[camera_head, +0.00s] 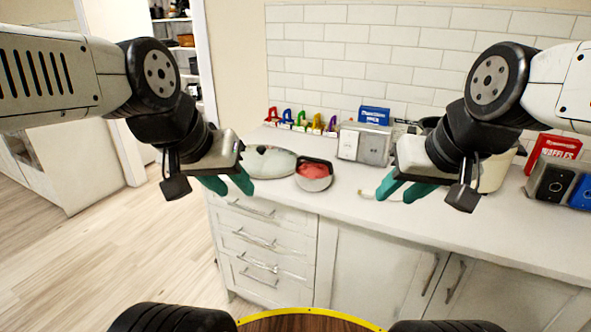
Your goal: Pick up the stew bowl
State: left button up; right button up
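Neither gripper touches the bowl.
A pale round lid-like object (268,161) lies just left of the bowl. A toaster (364,145) stands behind. A large pot (495,174) is partly hidden behind my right arm. Red waffle box (553,150) and dark appliance (553,185) stand right. Bare counter (345,205) lies in front.

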aim_at(313, 175)
jog(key=i+j, duration=0.2)
jog(key=j, duration=0.15)
jog(key=i+j+z, duration=0.1)
jog(key=j, duration=0.3)
jog(key=i+j+z, duration=0.1)
jog(key=i+j, duration=0.2)
jog(key=j, duration=0.1)
